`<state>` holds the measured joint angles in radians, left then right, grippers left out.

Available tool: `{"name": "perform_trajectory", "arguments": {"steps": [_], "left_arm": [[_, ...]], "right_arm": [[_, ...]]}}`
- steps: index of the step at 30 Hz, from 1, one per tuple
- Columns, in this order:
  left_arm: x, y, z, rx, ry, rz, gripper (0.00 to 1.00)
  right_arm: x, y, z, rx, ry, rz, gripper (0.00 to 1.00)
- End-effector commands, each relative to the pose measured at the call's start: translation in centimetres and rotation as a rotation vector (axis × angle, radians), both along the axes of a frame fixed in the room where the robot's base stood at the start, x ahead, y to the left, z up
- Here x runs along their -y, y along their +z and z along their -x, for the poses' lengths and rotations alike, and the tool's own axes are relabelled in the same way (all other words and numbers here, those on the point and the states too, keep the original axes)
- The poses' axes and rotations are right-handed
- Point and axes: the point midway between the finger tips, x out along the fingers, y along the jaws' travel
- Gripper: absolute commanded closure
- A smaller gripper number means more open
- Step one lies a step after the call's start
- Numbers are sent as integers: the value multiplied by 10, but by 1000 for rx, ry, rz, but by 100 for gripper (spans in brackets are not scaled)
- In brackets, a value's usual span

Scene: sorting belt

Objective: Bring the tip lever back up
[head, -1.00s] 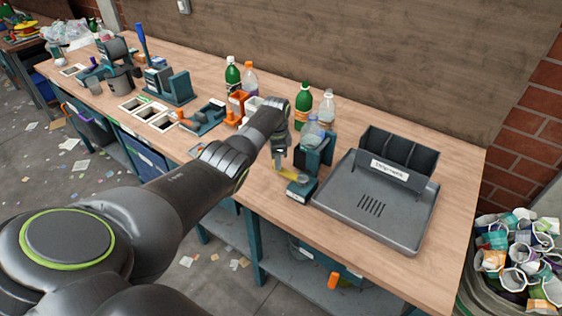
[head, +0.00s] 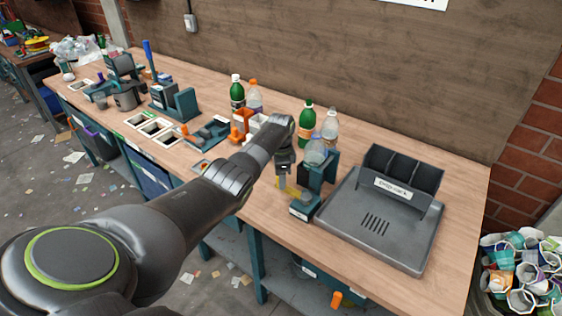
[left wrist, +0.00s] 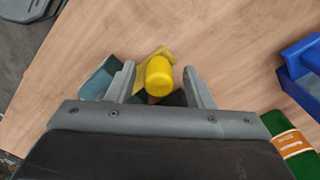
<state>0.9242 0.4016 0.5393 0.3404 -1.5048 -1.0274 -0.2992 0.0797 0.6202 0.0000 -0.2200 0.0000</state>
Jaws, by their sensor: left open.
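A yellow lever (head: 289,188) with a rounded end sits at the front of a small teal stand (head: 324,172) on the bench. A clear bottle (head: 316,150) is at the top of this stand. My left gripper (head: 286,176) is at the lever, in front of the stand. In the left wrist view the yellow knob (left wrist: 159,76) shows between the two open fingers of the gripper (left wrist: 158,88). I cannot tell whether either finger touches it. The lever's lower part is partly hidden by the gripper. My right gripper is not in view.
A grey tray with a slotted rack (head: 385,225) stands just right of the stand. A green bottle (head: 307,125) and a clear bottle (head: 330,128) stand behind it. Teal fixtures and bins fill the bench's left part. Bare wood lies along the front edge.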

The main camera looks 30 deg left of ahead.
Motion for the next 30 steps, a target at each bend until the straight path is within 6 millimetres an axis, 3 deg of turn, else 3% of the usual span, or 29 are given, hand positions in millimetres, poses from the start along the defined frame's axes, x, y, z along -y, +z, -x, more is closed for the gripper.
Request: {"name": "perform_trajectory", "arguments": {"steps": [8,21,30], "left_arm": [[-1,39,-1,6,-1,-2,53],[0,138,-2,7,-2,-2,53],[0,169,-1,3,0,-1,53]], "right_arm": [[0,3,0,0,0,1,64],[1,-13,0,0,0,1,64],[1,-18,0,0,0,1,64]]}}
